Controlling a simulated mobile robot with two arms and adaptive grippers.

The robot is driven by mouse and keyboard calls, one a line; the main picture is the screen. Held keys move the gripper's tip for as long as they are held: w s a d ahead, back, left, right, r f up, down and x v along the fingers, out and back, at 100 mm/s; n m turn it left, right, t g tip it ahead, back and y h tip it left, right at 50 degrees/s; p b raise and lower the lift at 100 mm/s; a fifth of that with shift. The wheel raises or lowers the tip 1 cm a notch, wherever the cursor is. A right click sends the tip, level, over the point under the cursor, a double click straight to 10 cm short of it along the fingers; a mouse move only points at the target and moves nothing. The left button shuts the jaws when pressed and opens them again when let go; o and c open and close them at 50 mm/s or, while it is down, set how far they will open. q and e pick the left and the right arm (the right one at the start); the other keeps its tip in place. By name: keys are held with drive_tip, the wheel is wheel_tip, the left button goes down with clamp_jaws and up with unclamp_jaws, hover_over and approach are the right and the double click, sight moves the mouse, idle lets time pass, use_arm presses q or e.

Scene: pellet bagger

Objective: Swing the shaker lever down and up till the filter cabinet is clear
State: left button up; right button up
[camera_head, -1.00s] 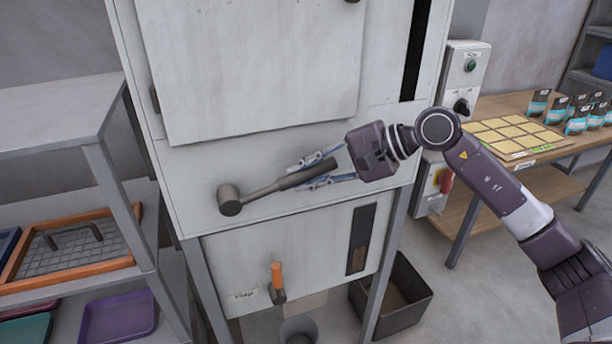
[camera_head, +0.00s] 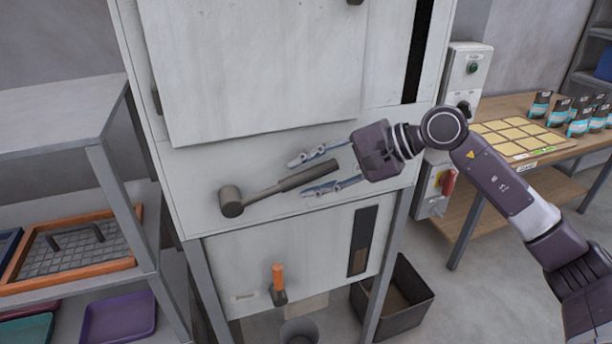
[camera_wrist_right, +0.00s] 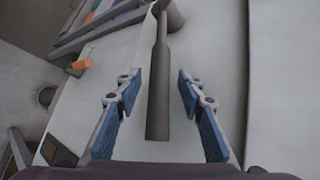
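The shaker lever (camera_head: 290,182) is a dark grey bar on the front of the pale filter cabinet (camera_head: 250,80). It runs from a round hub (camera_head: 231,201) at the left, rising slightly to a thicker grip at the right. My right gripper (camera_head: 312,174) is open, with one finger above the lever's grip and one below it. In the right wrist view the lever (camera_wrist_right: 158,95) stands between the two open fingers, with a gap on both sides. My left gripper is not in view.
An orange-handled latch (camera_head: 278,278) sits on the lower panel. A dark bin (camera_head: 405,310) and a grey bucket (camera_head: 299,331) stand below. A shelf with trays (camera_head: 75,255) is at left. A control box (camera_head: 466,75) and a wooden table (camera_head: 490,215) are at right.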

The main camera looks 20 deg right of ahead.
drive_tip(key=v, duration=1.1)
drive_tip(key=shift+d+r, duration=0.1)
